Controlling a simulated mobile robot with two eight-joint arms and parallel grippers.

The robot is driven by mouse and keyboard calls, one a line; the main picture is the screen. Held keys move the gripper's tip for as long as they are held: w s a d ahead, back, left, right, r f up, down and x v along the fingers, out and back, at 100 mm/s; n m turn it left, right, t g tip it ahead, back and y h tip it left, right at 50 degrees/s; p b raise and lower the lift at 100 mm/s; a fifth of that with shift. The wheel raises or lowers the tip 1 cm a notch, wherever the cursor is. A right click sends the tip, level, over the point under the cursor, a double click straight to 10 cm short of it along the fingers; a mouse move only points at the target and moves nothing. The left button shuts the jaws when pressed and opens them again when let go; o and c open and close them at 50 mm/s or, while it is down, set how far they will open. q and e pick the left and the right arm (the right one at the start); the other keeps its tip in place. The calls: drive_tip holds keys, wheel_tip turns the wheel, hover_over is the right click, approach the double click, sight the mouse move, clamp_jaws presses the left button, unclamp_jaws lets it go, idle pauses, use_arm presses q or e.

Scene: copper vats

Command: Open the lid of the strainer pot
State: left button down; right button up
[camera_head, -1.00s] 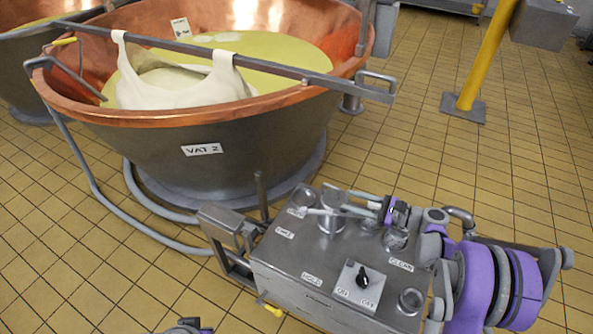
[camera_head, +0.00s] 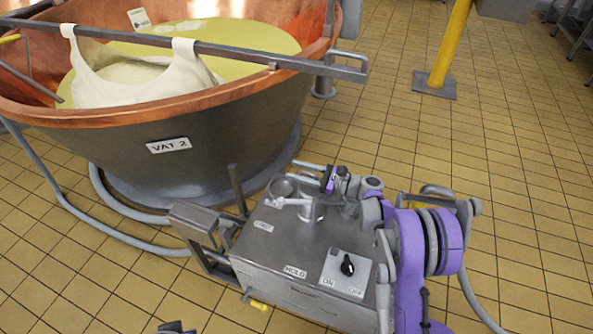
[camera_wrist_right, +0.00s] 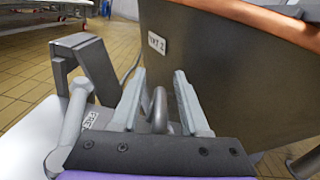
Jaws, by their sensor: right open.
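The steel machine box (camera_head: 262,258) stands in front of the vat. On its top, at the far left corner, is a small round metal pot (camera_head: 281,187), which I take to be the strainer pot; its lid is hard to make out. My right gripper (camera_head: 288,184) is open, its fingers reaching left on either side of the pot's top. In the right wrist view a grey rounded loop (camera_wrist_right: 156,108), possibly the lid's handle, shows between the open fingers, with no visible grip on it. A dark piece, perhaps my left gripper (camera_head: 177,328), shows at the bottom edge.
The copper vat (camera_head: 215,125) labelled VAT 2 stands behind the box, with a bar and cloth across it. A lever (camera_head: 237,188) rises beside the pot. A switch panel (camera_head: 346,268) sits at the box's front right.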

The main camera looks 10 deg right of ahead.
drive_tip(key=shift+w+a, duration=0.15)
clamp_jaws()
idle(1.4)
